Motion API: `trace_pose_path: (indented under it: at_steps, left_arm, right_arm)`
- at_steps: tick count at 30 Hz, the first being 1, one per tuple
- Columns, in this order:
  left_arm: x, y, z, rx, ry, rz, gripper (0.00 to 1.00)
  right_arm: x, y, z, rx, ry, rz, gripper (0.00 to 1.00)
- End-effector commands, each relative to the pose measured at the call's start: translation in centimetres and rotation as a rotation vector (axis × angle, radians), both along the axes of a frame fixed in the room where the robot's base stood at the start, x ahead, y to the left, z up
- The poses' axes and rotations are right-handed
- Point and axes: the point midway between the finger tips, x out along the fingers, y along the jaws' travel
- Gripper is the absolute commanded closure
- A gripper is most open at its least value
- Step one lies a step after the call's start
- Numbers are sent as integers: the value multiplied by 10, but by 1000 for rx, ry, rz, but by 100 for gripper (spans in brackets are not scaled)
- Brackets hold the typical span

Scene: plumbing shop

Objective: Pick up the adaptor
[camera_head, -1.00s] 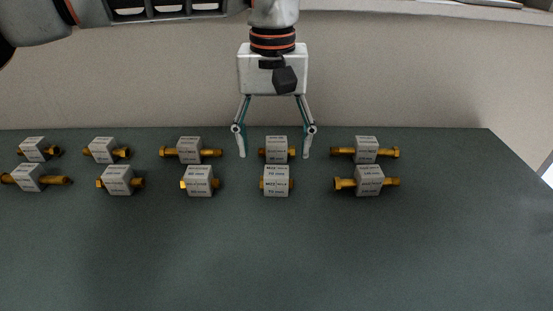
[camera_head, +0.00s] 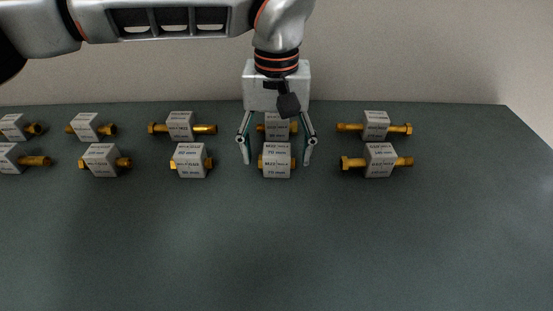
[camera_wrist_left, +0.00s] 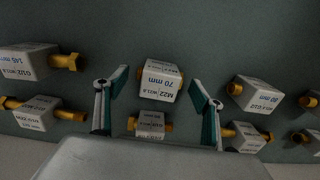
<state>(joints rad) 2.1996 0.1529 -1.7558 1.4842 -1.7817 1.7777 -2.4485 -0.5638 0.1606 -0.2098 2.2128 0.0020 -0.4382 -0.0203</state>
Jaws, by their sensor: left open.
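Adaptors, each a white labelled block with brass ends sticking out, lie in two rows. My left gripper (camera_head: 277,161) points down, open and empty. Its fingertips stand on either side of the front-row adaptor (camera_head: 277,167), labelled M22 and 70 mm. That adaptor also shows in the left wrist view (camera_wrist_left: 160,82), between the fingertips and apart from both. Behind it is another adaptor (camera_head: 276,128), partly hidden by my wrist; in the left wrist view it (camera_wrist_left: 150,124) lies lower, between the fingers. My right gripper is not in view.
Other adaptors stand close by: a front-row one (camera_head: 190,160) to the left, and a front-row one (camera_head: 380,160) and a back-row one (camera_head: 376,126) to the right. The dark table (camera_head: 280,245) is clear in front. A pale wall (camera_head: 420,60) rises behind.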

Motion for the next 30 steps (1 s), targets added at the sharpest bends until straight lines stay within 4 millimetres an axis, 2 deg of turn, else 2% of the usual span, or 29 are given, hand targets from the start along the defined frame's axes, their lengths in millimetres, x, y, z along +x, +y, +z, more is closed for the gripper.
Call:
trace_pose_path:
  at_steps: [4,5,9,22,26,30]
  left_arm:
    - [0,0,3,-1,-4,-1,32]
    - [0,0,3,-1,-4,-1,37]
    - [0,0,3,0,-4,-1,74]
    - [0,0,7,0,-4,-1,75]
    - [0,-1,18,0,-7,-1,75]
    - [0,-1,39,0,-10,0,75]
  right_arm:
    - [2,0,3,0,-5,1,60]
    - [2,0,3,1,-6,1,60]
    - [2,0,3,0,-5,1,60]
    - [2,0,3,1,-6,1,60]
    - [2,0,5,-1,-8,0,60]
    - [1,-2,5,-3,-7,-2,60]
